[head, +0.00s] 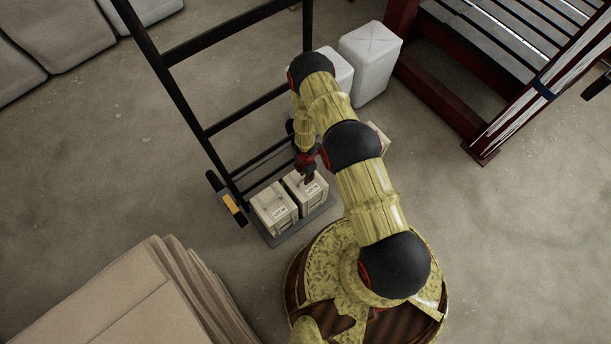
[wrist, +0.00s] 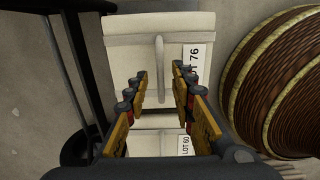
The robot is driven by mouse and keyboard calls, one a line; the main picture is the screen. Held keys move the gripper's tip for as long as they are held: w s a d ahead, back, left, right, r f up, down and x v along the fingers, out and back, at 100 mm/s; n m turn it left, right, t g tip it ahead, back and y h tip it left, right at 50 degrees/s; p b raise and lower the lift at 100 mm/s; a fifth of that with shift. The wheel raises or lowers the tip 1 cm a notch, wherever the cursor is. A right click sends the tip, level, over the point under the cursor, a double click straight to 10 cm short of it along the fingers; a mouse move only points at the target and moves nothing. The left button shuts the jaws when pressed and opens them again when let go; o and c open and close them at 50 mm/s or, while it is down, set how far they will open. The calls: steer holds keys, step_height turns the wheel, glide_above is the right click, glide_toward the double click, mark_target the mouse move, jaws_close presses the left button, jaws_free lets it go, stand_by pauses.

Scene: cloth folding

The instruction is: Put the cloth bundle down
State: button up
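Two pale, block-shaped bundles with straps and labels sit side by side in the head view, a left bundle (head: 272,210) and a right bundle (head: 312,193), on the dark base plate (head: 293,232) of a hand truck. My gripper (head: 308,176) is over the right bundle. In the wrist view, my gripper (wrist: 159,78) is open, its fingers apart on either side of an upright loop handle (wrist: 160,55) on the bundle labelled 76 (wrist: 125,60). The handle lies near the fingertips with gaps at both sides. A bundle labelled LOT 60 (wrist: 160,143) shows below, partly hidden by my gripper.
The hand truck's black frame (head: 185,88) rises left of the bundles. Another pale block (head: 380,139) shows partly behind my arm. White containers (head: 370,60) stand behind. Stacked tan sheets (head: 140,290) lie at lower left; red-framed steps (head: 450,95) stand at upper right.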

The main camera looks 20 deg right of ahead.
steer(key=w+d+r+m+t+h+p, duration=0.1)
steer(key=w+d+r+m+p, duration=0.15)
steer(key=r, duration=1.55)
steer(key=w+d+r+m+t+h+p, duration=0.1)
steer(key=w+r+m+p, duration=0.2)
steer(key=r, duration=1.5)
steer(key=w+d+r+m+t+h+p, duration=0.1)
steer(key=w+d+r+m+p, duration=0.2)
steer(key=r, duration=1.5)
steer(key=s+a+r+m+t+b, duration=0.1)
steer(key=s+r+m, duration=0.3)
steer(key=r, duration=0.5)
steer(key=s+r+m, duration=0.3)
steer(key=s+r, duration=0.3)
steer(key=r, duration=0.4)
steer(key=s+a+r+m+y, duration=0.1)
steer(key=s+r+m, duration=0.1)
steer(key=s, duration=0.4)
steer(key=s+a+r+m+t+y, duration=0.1)
steer(key=s+a+r+m, duration=0.1)
steer(key=s+r, duration=0.2)
steer(key=s+a+r+m+y, duration=0.1)
steer(key=s+a+r+m, duration=0.1)
steer(key=s, duration=0.8)
steer(key=shift+s+a+r+t, duration=0.25)
steer(key=shift+r+t, duration=0.05)
steer(key=shift+r, duration=0.45)
